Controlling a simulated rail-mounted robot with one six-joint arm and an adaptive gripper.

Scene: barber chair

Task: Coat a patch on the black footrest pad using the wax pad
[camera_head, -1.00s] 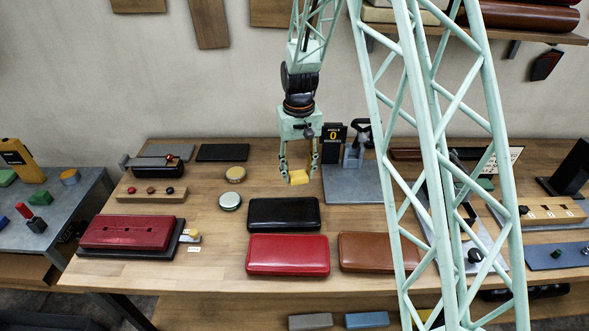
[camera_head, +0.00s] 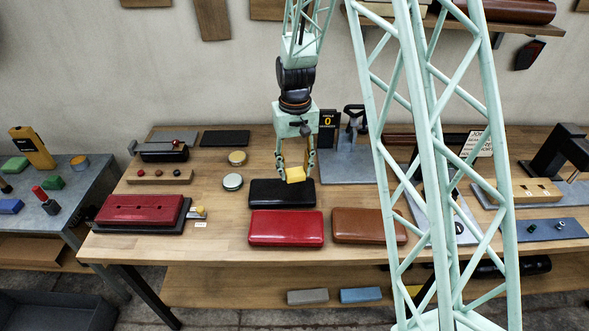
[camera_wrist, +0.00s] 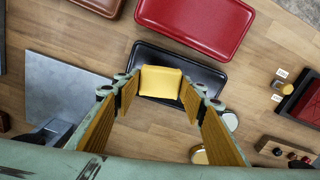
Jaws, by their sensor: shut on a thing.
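The black footrest pad (camera_head: 268,195) lies flat on the wooden workbench, behind the red pad. The yellow wax pad (camera_head: 295,175) is a small block held between the fingertips of my gripper (camera_head: 296,168). My gripper points down and is shut on it. The wax pad is over the back right part of the black pad in the head view. In the wrist view the wax pad (camera_wrist: 160,81) overlaps the black pad (camera_wrist: 207,73); I cannot tell whether they touch. The wax pad hides part of the black surface. I can make out no coated patch.
A red pad (camera_head: 287,229) and a brown pad (camera_head: 355,226) lie along the front of the bench. Two round tins (camera_head: 232,182) stand to the left. A grey plate with a stand (camera_head: 345,168) is at the right. Bare wood surrounds the black pad's left side.

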